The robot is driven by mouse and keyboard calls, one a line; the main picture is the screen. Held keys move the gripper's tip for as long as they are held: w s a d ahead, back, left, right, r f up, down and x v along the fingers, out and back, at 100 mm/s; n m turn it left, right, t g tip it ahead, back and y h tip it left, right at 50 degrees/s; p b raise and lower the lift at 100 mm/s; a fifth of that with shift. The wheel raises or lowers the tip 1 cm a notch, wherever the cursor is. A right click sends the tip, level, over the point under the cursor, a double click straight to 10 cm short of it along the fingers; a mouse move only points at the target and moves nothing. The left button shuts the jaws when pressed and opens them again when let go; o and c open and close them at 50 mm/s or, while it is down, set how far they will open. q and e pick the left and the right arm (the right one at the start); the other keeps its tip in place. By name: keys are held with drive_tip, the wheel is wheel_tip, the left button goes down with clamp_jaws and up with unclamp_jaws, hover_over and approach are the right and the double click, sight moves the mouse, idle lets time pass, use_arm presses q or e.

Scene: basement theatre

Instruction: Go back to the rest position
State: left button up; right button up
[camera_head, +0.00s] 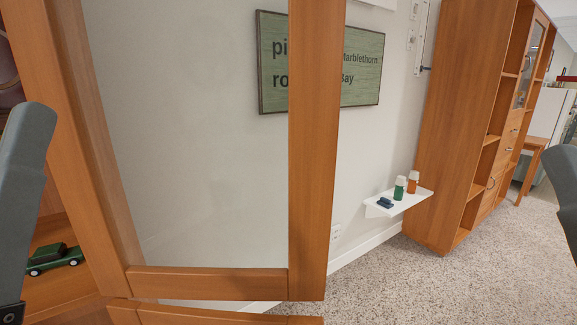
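Grey parts of my arms show at the left and right picture edges. Neither gripper's fingertips are in view, so I cannot see what either one holds. An open wooden-framed glass door (308,150) stands close in front of me and fills much of the left and middle. Behind its left upright, a dark green toy car (54,258) sits on a wooden shelf (47,232) at the lower left.
A small white wall shelf (408,203) holds a green bottle (399,188), an orange bottle (413,182) and a dark blue item (385,202). A tall wooden cabinet (455,110) stands at the right. A green sign (365,65) hangs behind the door. Speckled carpet (440,285) is clear at the lower right.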

use_arm(q)
wheel_tip(320, 180, up, 36)
drive_tip(key=w+d+m+g+h+p, duration=0.1)
drive_tip(key=m+h+p, duration=0.1)
drive_tip(key=p, duration=3.6)
drive_tip(key=shift+m+g+h, duration=0.3)
drive_tip(key=shift+m, duration=0.1)
use_arm(e)
wheel_tip(320, 180, up, 38)
